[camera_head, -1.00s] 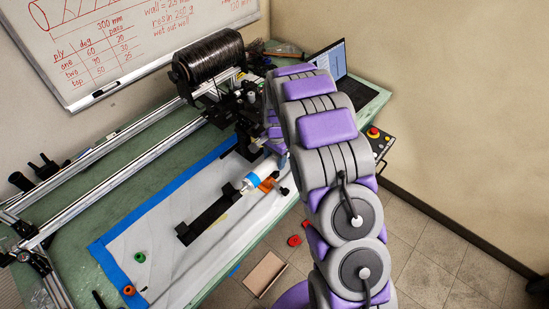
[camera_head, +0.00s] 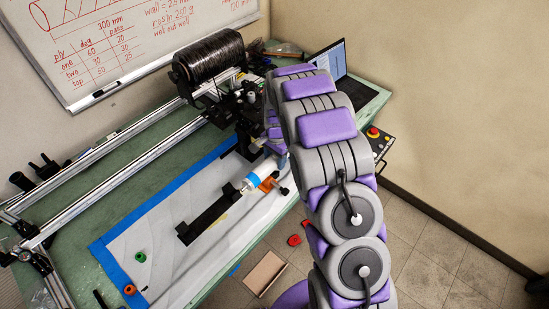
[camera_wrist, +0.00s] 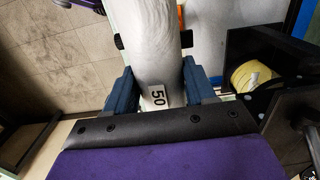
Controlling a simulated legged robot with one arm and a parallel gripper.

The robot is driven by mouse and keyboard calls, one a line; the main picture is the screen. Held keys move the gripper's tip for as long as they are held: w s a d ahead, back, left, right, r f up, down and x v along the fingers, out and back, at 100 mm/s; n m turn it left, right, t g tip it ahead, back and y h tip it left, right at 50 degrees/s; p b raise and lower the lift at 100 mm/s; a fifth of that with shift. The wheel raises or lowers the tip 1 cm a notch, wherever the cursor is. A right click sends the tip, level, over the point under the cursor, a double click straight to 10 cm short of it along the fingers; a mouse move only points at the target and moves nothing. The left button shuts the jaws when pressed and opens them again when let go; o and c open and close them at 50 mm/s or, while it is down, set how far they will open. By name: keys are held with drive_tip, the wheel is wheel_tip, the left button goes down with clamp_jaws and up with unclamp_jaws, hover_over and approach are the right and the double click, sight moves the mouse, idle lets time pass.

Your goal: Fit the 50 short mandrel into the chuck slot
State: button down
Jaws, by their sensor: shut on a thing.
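The white mandrel marked 50 (camera_wrist: 152,60) lies between the two blue fingers of my gripper (camera_wrist: 155,92) in the wrist view, and the fingers are shut on it. I cannot tell whether the mandrel still touches the rack. The chuck slot cannot be made out; black machine parts (camera_head: 246,130) stand beside my arm.
A black fibre spool (camera_head: 208,64) sits on the machine at the back. Metal rails (camera_head: 110,166) run along the left. A laptop (camera_head: 330,66) stands behind my arm. Green (camera_head: 140,257) and orange (camera_head: 129,290) rings lie at the mat's near end.

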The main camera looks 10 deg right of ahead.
drive_tip(key=shift+f, duration=1.1)
drive_tip(key=shift+c, duration=1.5)
unclamp_jaws()
wheel_tip(320, 180, up, 17)
drive_tip(key=p, duration=0.1)
drive_tip(key=shift+w+d+r, duration=0.15)
drive_tip(key=shift+w+d, duration=0.05)
drive_tip(key=shift+d, duration=0.1)
